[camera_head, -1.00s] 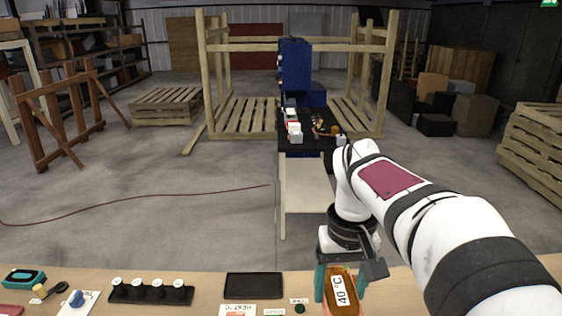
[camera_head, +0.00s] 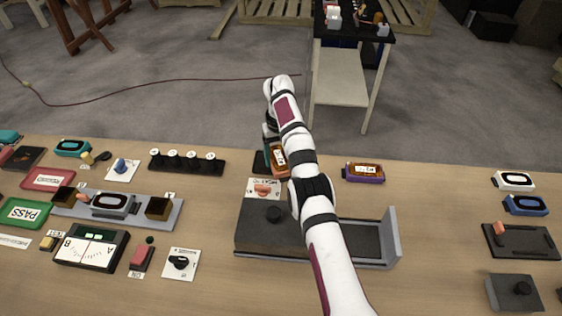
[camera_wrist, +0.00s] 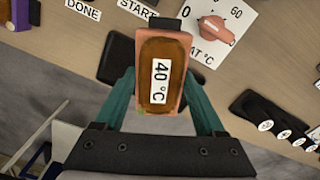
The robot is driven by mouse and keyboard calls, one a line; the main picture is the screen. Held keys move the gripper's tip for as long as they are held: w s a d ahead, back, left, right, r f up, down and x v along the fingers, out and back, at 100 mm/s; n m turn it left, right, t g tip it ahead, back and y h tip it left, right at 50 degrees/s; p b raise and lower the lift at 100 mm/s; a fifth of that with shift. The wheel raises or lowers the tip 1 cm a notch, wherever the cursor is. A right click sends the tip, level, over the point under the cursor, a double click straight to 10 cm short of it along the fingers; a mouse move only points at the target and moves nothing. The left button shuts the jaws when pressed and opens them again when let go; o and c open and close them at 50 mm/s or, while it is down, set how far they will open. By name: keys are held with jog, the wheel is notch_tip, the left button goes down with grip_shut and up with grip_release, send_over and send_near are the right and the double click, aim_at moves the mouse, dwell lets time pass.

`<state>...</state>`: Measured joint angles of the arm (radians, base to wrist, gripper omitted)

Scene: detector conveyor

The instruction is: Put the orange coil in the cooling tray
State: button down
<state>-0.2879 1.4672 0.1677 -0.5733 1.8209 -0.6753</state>
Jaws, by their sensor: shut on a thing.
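The orange coil (camera_head: 279,160) has an orange frame and an amber window labelled 40 °C, clear in the wrist view (camera_wrist: 160,75). My gripper (camera_head: 276,150) is shut on it, with a teal finger on each side in the wrist view (camera_wrist: 161,85). A flat black tray (camera_head: 260,164), which looks like the cooling tray, lies on the bench behind the coil and shows at its edges in the wrist view (camera_wrist: 117,62). The coil overlaps this tray in both views. I cannot tell whether it touches the tray. My arm and the coil hide much of it.
A heat dial card (camera_head: 262,189) lies just in front. A black row of white-topped posts (camera_head: 187,163) stands to the left. A purple-framed coil (camera_head: 364,172) lies to the right. A grey machine with a slide (camera_head: 362,240) stands nearer.

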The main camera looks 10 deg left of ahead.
jog(key=shift+f, duration=1.1)
jog(key=shift+f, duration=0.15)
grip_release()
